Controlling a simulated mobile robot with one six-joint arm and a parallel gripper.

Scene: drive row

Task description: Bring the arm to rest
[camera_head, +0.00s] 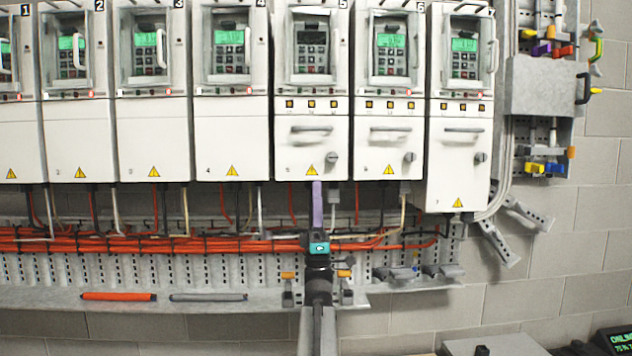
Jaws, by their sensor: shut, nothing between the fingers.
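My arm (318,292) rises from the bottom edge, right of the middle, in front of the cable trough. My gripper (318,239) is at its upper end, a small dark shape beside a teal-marked joint, below drive 5. It is shut and holds nothing; its fingertips are hard to make out against the cables. A purple strip (318,204) shows between the underside of drive 5 (300,150) and the dark arm end. I cannot tell whether they touch.
Several white drives hang in a row; the screen of drive 5 (311,38) is dark, the others green. Orange cables (150,240) run below. A ledge (120,305) carries a red-orange bar (118,297) and a grey bar (208,297). A grey box (542,86) is mounted at right.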

